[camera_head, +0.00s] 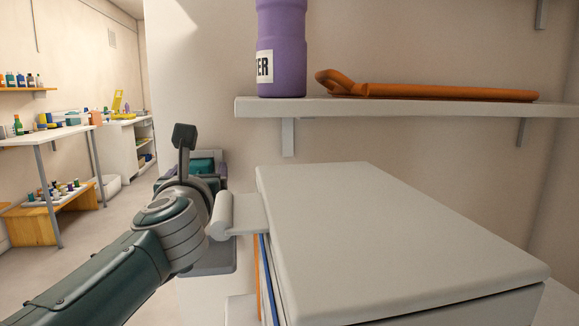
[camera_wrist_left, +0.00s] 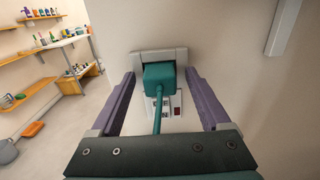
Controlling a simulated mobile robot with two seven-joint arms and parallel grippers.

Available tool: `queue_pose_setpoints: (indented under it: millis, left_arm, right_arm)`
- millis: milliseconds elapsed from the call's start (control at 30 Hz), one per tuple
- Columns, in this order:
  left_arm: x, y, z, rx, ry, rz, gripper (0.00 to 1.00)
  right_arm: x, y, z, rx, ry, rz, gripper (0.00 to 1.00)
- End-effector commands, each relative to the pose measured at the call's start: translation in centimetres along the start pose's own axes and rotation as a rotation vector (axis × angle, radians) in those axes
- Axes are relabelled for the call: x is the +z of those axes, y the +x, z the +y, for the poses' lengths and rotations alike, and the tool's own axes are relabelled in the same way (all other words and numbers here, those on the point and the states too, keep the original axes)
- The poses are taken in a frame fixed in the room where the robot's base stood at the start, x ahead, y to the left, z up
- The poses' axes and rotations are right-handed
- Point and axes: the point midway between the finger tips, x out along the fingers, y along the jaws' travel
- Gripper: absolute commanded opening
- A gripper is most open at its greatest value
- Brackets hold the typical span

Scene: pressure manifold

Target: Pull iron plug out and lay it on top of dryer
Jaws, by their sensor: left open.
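The iron plug is a teal block (camera_wrist_left: 160,75) with a teal cord, seated at a white wall outlet (camera_wrist_left: 168,105) in the left wrist view. My left gripper (camera_wrist_left: 159,82) is open, its two purple fingers standing on either side of the plug with gaps visible. In the head view my left gripper (camera_head: 207,166) is near the wall, partly hidden by its own wrist; a teal part shows there. A white flat-topped unit (camera_head: 385,235), which appears to be the dryer, stands to its right. Its top is bare. My right gripper is not in view.
A wall shelf (camera_head: 400,108) above the white unit holds a purple bottle (camera_head: 281,50) and an orange item (camera_head: 430,91). A white rounded bracket (camera_head: 235,214) juts from the unit's left side, close to my left wrist. Tables with bottles stand far left.

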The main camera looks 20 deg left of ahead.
Motion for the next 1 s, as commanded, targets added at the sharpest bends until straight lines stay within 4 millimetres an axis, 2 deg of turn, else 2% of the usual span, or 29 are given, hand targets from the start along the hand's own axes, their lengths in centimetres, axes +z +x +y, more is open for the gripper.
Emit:
queue_pose_setpoints:
  millis: [333, 1000]
  left_arm:
    - [0.01, -0.01, -0.02, 0.000, 0.000, 0.000, 0.79]
    - [-0.01, 0.00, -0.01, 0.000, 0.000, 0.000, 0.04]
  right_arm:
    - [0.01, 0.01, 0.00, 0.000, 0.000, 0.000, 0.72]
    - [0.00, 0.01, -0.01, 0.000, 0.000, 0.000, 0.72]
